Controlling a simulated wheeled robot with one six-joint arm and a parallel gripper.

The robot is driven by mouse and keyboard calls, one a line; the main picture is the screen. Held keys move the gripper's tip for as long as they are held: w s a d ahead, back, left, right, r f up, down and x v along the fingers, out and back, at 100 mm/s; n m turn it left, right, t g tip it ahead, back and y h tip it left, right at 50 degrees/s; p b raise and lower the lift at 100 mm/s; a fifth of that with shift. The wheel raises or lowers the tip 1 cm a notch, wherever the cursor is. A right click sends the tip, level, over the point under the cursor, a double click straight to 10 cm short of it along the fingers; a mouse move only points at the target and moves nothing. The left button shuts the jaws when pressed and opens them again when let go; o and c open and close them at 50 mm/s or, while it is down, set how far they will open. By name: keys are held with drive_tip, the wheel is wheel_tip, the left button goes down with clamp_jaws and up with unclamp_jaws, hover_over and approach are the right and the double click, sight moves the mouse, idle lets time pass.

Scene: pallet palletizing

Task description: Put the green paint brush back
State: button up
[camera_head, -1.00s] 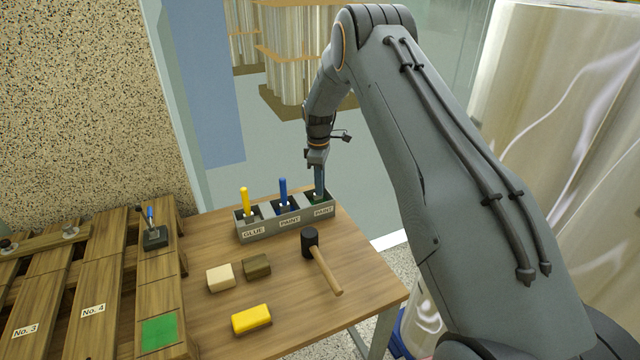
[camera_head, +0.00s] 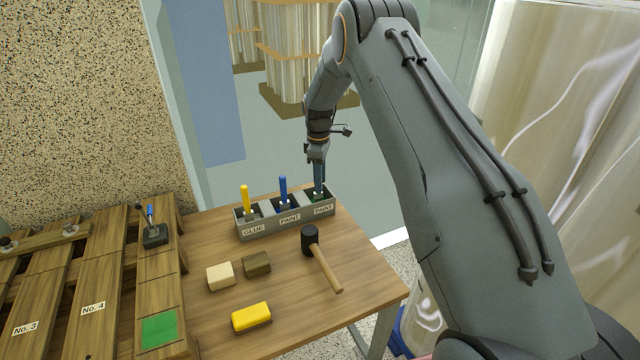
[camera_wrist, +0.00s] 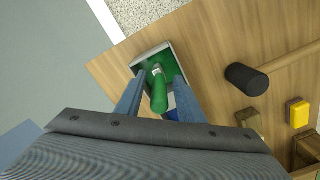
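The green paint brush (camera_wrist: 159,90) stands in the right compartment of the grey holder (camera_head: 268,228), a green-bottomed compartment labelled PAINT. In the wrist view its green handle rises between my two fingers, with a gap on each side. My gripper (camera_wrist: 158,98) is open around the handle, and it points down over the right compartment in the head view (camera_head: 319,182). The fingers mostly hide the brush in the head view.
A blue brush (camera_head: 283,190) and a yellow brush (camera_head: 245,200) stand in the other compartments. A mallet (camera_head: 322,260), two small blocks and a yellow block (camera_head: 251,317) lie on the table. A wooden pallet (camera_head: 95,290) with a green painted square is left.

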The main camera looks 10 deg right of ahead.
wheel_tip(320, 180, up, 11)
drive_tip(key=b, duration=0.2)
drive_tip(key=shift+a+f+b, duration=0.15)
drive_tip(key=shift+f+b, duration=0.05)
drive_tip(key=shift+b, duration=0.1)
drive_tip(key=s+m, duration=1.3)
drive_tip(key=s, duration=2.8)
drive_tip(key=shift+a+r, duration=0.15)
drive_tip(key=shift+r, duration=0.3)
